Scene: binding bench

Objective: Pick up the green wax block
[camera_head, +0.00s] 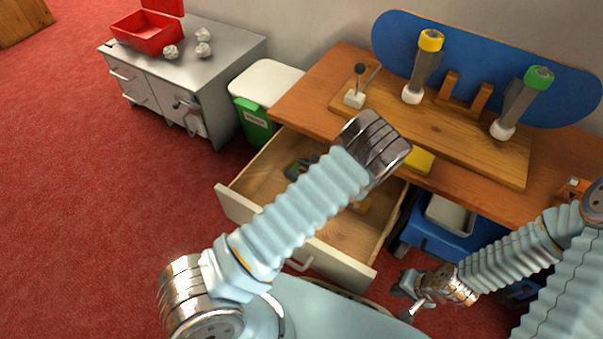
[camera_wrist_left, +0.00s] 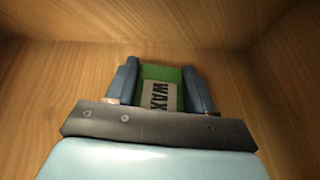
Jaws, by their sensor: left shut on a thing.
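The green wax block (camera_wrist_left: 160,74), with a pale label reading WAX, is between the two fingers of my left gripper (camera_wrist_left: 161,88) in the left wrist view. The gripper is shut on it, inside the open wooden drawer (camera_head: 254,172). In the head view my left arm crosses over the drawer and hides much of its inside. A small dark shape (camera_head: 298,168) shows in the drawer there, too small to make out clearly. My right gripper (camera_head: 408,298) hangs low at the lower right, away from the drawer, and looks open and empty.
Above the drawer is a wooden bench (camera_head: 318,92) with a press, a yellow-capped and a green-capped post. A yellow block (camera_head: 420,160) lies near its front edge. A green bin (camera_head: 256,122) and grey cabinet (camera_head: 225,58) with red box (camera_head: 148,32) stand left. Blue crate (camera_head: 436,236) is below.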

